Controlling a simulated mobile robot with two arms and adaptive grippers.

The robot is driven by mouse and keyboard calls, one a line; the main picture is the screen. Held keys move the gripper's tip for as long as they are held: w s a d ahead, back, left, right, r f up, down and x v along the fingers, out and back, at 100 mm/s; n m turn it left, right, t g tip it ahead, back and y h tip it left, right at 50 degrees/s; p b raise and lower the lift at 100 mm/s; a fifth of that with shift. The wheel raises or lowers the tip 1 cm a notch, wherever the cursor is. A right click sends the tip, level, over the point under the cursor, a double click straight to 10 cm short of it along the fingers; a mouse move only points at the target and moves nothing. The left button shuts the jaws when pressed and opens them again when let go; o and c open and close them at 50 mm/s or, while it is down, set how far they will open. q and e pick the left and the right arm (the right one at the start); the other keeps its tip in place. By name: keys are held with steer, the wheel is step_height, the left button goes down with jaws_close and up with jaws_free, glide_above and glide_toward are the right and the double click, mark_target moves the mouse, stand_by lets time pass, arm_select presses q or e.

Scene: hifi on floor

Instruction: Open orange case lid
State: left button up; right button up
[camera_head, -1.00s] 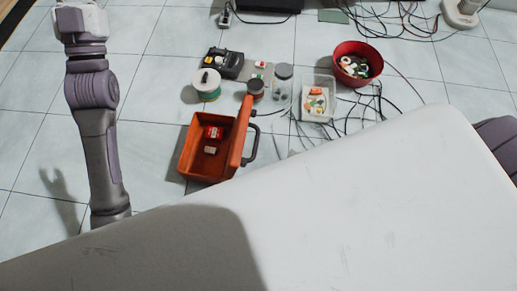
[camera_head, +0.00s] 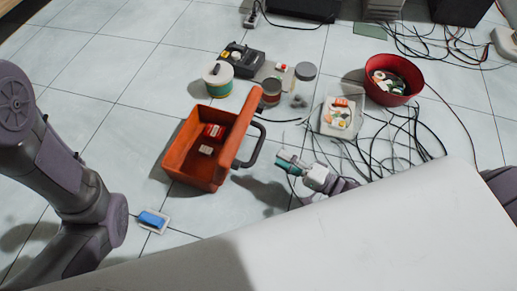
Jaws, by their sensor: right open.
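The orange case (camera_head: 187,158) stands on the tiled floor near the middle of the head view. Its lid (camera_head: 242,127) stands up along the right side, with a dark handle (camera_head: 256,147) on its outer face, and the inside is exposed. A red item (camera_head: 213,131) and a small pale item (camera_head: 206,150) lie in it. My right gripper (camera_head: 286,160) is open, just right of the handle and apart from the case. My left arm shows at the left, but its gripper is out of view.
A clear tray (camera_head: 338,118), a red bowl (camera_head: 393,80) and tangled cables (camera_head: 400,135) lie to the right. A blue-and-white item (camera_head: 152,221) lies front left.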

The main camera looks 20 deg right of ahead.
mark_target(258, 145)
steer(key=b+x, duration=0.3)
steer(key=x, duration=0.4)
steer(key=shift+w+a+f, duration=0.1)
steer(key=shift+w+a, duration=0.15)
steer(key=shift+w, duration=0.05)
steer(key=shift+w+a+b, duration=0.3)
steer(key=shift+w, duration=0.1)
jaws_close()
